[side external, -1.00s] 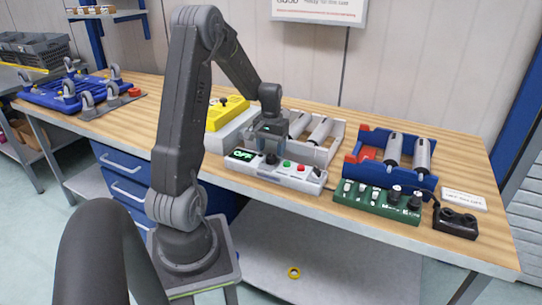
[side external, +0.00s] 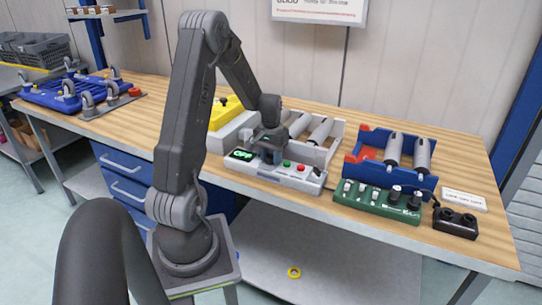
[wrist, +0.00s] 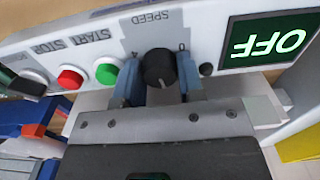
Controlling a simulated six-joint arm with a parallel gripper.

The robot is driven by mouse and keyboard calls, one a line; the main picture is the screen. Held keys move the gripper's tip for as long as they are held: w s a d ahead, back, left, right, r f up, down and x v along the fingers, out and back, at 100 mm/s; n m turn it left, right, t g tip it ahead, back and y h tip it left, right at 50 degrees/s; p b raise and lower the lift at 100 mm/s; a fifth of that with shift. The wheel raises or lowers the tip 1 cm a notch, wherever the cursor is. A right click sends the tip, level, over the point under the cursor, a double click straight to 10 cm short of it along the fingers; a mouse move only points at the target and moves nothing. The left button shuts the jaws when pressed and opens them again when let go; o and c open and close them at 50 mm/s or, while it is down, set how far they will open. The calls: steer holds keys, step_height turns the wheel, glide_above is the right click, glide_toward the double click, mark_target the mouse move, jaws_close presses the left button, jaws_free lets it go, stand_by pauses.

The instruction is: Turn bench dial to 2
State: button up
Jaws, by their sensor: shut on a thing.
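A white control panel (side external: 308,178) stands near the bench's front edge. In the wrist view its black round dial (wrist: 158,66), marked SPEED, sits between the two blue-grey fingers of my gripper (wrist: 159,82). My gripper is shut on the dial, one finger on each side. In the side view my gripper (side external: 268,153) is lowered onto the panel and hides the dial. The green display (wrist: 267,43) beside the dial reads OFF. A pale line shows on the dial, but its number setting cannot be read.
A green start button (wrist: 107,72) and a red stop button (wrist: 70,78) are close to the dial. A grey roller conveyor lies behind the panel. A green box with switches and knobs (side external: 376,204) and a blue roller unit (side external: 380,178) stand to the right. A yellow box (side external: 222,113) is behind left.

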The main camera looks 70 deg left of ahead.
mark_target(271, 156)
steer(key=shift+c, duration=0.9)
steer(key=shift+m, duration=0.8)
steer(key=o, duration=0.9)
steer(key=shift+r, duration=0.1)
step_height(271, 156, up, 14)
